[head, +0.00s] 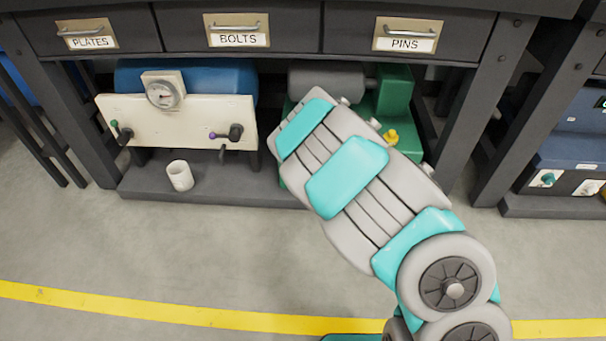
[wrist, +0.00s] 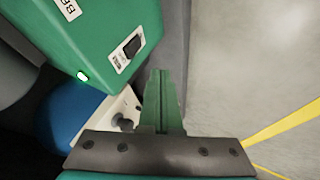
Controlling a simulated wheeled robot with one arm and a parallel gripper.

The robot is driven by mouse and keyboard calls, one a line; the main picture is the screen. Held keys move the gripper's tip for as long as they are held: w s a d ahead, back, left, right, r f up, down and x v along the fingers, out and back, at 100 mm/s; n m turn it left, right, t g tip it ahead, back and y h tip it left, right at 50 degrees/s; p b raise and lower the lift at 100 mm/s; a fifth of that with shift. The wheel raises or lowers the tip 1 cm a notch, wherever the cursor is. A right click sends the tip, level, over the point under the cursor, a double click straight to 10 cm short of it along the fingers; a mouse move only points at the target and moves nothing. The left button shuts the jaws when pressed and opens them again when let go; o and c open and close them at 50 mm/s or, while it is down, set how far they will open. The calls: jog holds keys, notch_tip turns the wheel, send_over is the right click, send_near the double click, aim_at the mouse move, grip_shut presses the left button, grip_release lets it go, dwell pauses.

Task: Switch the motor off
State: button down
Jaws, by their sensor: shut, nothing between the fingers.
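In the wrist view a green housing (wrist: 95,35) carries a white plate with a black rocker switch (wrist: 132,46). A small white light (wrist: 82,76) glows on the housing's edge. I cannot tell the rocker's position. My gripper (wrist: 162,76) is shut and empty, its green fingers pointing up the picture. Its tips appear below and right of the switch, apart from it in the picture. In the head view the green machine (head: 395,90) and a grey motor cylinder (head: 318,80) stand under the bench. My arm covers part of them and hides my gripper and the switch.
A cream panel (head: 185,112) with a gauge (head: 162,94) and knobs fronts a blue tank (head: 225,78) on the left. A white cup (head: 180,176) stands on the lower shelf (head: 235,188). Drawers and bench legs frame the space. The floor in front is clear.

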jog(key=w+a+f, duration=0.2)
jog(key=w+f, duration=0.2)
jog(key=w, duration=0.3)
jog(key=shift+w+a+f+b, duration=0.2)
jog(key=shift+f+b, duration=0.1)
jog(key=shift+f, duration=0.1)
jog(key=shift+r, duration=0.1)
